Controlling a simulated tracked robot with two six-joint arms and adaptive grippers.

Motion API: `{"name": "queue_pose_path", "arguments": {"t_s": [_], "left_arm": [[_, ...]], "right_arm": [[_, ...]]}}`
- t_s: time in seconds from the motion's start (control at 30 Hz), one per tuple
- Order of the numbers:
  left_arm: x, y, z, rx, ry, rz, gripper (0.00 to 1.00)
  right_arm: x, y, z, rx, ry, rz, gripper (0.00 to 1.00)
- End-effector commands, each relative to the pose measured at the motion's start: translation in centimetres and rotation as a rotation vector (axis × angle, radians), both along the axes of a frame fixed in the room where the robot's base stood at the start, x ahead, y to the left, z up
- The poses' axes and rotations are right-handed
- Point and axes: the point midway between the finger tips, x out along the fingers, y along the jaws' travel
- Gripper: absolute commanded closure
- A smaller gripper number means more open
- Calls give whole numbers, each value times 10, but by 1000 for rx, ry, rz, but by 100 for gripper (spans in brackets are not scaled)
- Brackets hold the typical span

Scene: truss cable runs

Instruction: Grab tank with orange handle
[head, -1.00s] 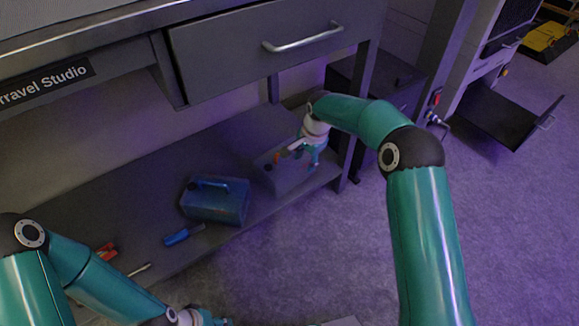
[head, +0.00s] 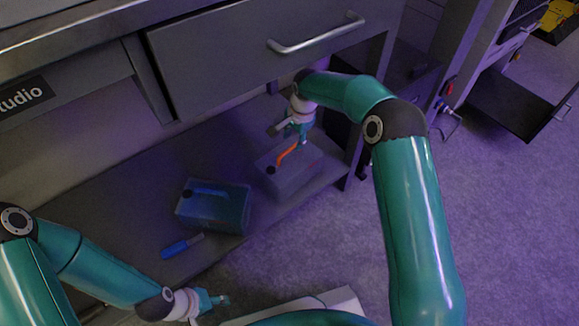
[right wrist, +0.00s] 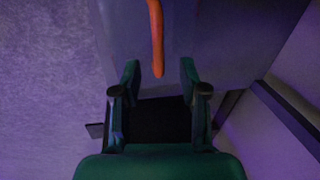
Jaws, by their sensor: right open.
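The tank with the orange handle (head: 292,174) is a grey box on the lower shelf, right of the blue tank. Its orange handle (head: 287,153) runs along its top, with a dark cap at the left end. My right gripper (head: 302,138) is just above the handle's far end, open and empty. In the right wrist view the orange handle (right wrist: 156,40) points down toward the space between the open fingers of my right gripper (right wrist: 159,75). I cannot tell the exact gap. My left gripper (head: 222,300) is low at the front, away from the tanks; its finger opening is too small to judge.
A blue tank (head: 214,206) stands left of the grey tank on the shelf (head: 120,205). A blue-handled tool (head: 182,245) lies in front of it. The drawer (head: 230,60) and its handle (head: 318,34) overhang the shelf. A table leg (head: 358,145) stands right of my right gripper.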

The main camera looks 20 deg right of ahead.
Motion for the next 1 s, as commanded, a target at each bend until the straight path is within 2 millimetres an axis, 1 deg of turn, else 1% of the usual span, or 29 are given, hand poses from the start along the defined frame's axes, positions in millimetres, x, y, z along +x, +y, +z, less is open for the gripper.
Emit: {"name": "queue_pose_path", "arguments": {"t_s": [0.03,0.2,0.3,0.57,0.6,0.67,0.83,0.87,1.0], "left_arm": [[0,0,-5,0,0,0,60],[0,0,-18,0,0,0,60],[0,0,-22,0,0,0,60],[0,0,-22,0,0,0,60],[0,0,-22,0,0,0,60],[0,0,-22,0,-1,0,60],[0,0,-22,0,-1,0,60],[0,0,-22,0,-1,0,60],[0,0,-22,0,-1,0,60]], "right_arm": [[0,-1,-8,0,1,-2,57],[4,0,-33,0,1,-4,57],[6,1,-43,0,0,-5,57],[7,0,-44,0,0,-6,57],[7,0,-44,0,0,-6,60],[7,0,-44,0,0,-6,70],[7,0,-44,0,0,-6,98],[7,0,-44,0,0,-6,100],[7,0,-44,0,0,-6,100]]}}
